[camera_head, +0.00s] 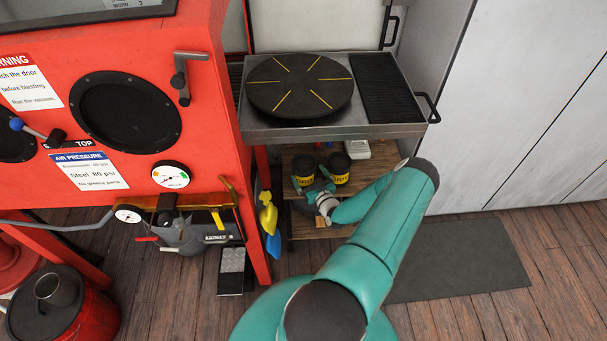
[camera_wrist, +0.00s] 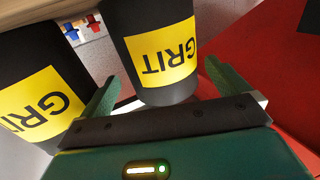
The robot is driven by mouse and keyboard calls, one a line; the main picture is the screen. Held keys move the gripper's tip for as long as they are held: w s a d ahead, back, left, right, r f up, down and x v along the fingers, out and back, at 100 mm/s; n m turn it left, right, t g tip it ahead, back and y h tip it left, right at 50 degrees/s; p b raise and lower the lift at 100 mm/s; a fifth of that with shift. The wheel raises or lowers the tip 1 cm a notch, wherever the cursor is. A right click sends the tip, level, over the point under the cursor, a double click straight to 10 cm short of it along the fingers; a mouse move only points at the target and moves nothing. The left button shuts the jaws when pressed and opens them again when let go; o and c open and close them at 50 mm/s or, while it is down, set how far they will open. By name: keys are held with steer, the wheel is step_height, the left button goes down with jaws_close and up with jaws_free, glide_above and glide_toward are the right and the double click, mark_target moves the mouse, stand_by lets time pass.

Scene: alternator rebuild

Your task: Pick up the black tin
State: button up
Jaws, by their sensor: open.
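Two black tins with yellow GRIT labels stand side by side on the wooden shelf under the metal turntable bench: a left tin (camera_head: 303,175) and a right tin (camera_head: 339,168). My gripper (camera_head: 318,190) is low in front of them, small and partly hidden by my arm in the head view. In the upside-down wrist view, my open gripper (camera_wrist: 161,75) has one green finger on each side of a black tin (camera_wrist: 155,45), which appears to be the left one. Its jaws are not closed on it. The other black tin (camera_wrist: 35,85) is just outside the left finger.
The bench top (camera_head: 270,133) with its black turntable (camera_head: 300,85) overhangs the shelf. A red blasting cabinet (camera_head: 215,120) stands close on the left. Yellow and blue bags (camera_head: 268,218) hang beside the shelf. A white device (camera_head: 357,149) and small red and blue items (camera_wrist: 82,27) sit behind the tins.

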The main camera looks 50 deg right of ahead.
mark_target(300, 160)
steer(key=x, duration=0.4)
steer(key=shift+w+d+r, duration=0.1)
steer(key=shift+w+r, duration=0.05)
steer(key=shift+w, duration=0.1)
steer(key=c, duration=1.6)
steer(key=shift+r, duration=0.15)
steer(key=shift+c, duration=0.9)
